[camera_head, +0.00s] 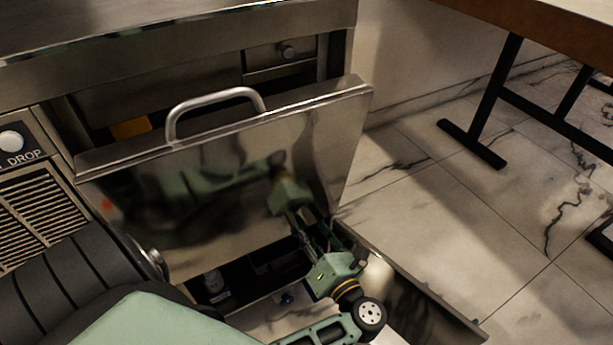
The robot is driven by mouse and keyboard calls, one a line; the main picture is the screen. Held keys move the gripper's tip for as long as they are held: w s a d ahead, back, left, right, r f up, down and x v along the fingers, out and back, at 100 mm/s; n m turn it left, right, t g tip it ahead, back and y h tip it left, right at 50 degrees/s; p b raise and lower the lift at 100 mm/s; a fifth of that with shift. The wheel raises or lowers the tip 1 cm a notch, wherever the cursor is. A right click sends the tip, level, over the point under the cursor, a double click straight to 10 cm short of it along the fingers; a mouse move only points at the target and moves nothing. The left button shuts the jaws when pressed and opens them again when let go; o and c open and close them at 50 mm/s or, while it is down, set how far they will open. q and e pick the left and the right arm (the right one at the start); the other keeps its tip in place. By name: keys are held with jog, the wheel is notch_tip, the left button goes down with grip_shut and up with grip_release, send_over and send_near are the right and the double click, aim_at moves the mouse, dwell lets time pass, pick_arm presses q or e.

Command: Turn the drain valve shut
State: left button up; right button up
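I cannot make out the drain valve for certain. A small blue piece (287,299) shows low in the dark opening under the steel panel, but I cannot tell what it is. The gripper and arm hide part of the opening.
The panel leans out and has a bar handle (214,102) on top. A small bottle (213,283) stands in the dark space below. A louvred vent (40,215) and a white button (11,141) are at left. A table (560,20) stands at right over open marble floor (430,215).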

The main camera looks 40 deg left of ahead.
pick_arm(q)
jog(key=v, duration=0.7)
jog(key=shift+d, duration=0.15)
